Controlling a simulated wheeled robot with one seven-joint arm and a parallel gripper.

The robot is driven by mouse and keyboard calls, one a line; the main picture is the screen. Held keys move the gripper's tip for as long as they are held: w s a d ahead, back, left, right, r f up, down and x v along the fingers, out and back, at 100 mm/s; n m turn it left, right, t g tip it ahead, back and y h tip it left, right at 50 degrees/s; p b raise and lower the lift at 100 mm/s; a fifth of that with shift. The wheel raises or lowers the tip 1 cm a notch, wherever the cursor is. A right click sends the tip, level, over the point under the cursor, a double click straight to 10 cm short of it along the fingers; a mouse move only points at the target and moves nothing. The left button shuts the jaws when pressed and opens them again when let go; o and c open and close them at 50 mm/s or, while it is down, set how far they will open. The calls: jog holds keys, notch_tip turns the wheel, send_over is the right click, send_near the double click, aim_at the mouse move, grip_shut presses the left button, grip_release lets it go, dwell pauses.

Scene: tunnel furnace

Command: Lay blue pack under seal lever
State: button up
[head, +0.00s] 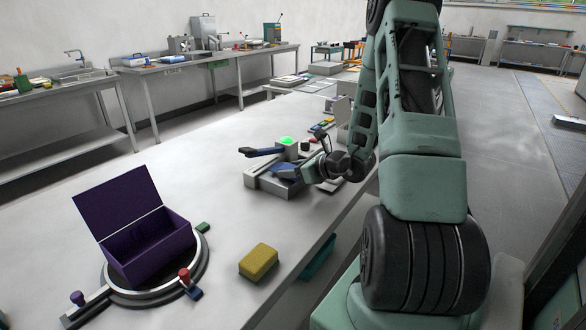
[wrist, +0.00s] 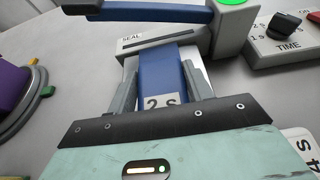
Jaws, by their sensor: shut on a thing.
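The blue pack (wrist: 160,72), labelled "2 s", is between the fingers of my gripper (wrist: 163,88), which is shut on it. In the head view the pack (head: 284,170) lies at the sealer, with my gripper (head: 322,168) at its right. The sealer (wrist: 165,42), marked "SEAL", has a dark slot across its top. The pack's far end reaches the sealer's near face; whether it goes beneath the jaw cannot be told. The blue seal lever (wrist: 140,10) is above the slot and raised in the head view (head: 262,152). A green lamp (head: 286,141) is lit beside it.
A box with a TIME dial (wrist: 288,28) stands right of the sealer. An open purple box (head: 150,240) sits on a round stand (head: 202,262) at front left. A yellow block (head: 259,262) lies nearby. The bench between them and the sealer is clear.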

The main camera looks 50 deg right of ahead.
aim_at(282, 165)
jog(key=shift+w+a+r+b, duration=0.15)
jog(key=shift+w+b, duration=0.3)
jog(key=shift+w, duration=1.7)
jog(key=shift+f+b, duration=0.2)
jog(key=shift+b, duration=0.1)
jog(key=o, duration=1.4)
jog(key=shift+r, duration=0.1)
jog(key=shift+r+p, duration=2.15)
jog(key=shift+r, duration=1.3)
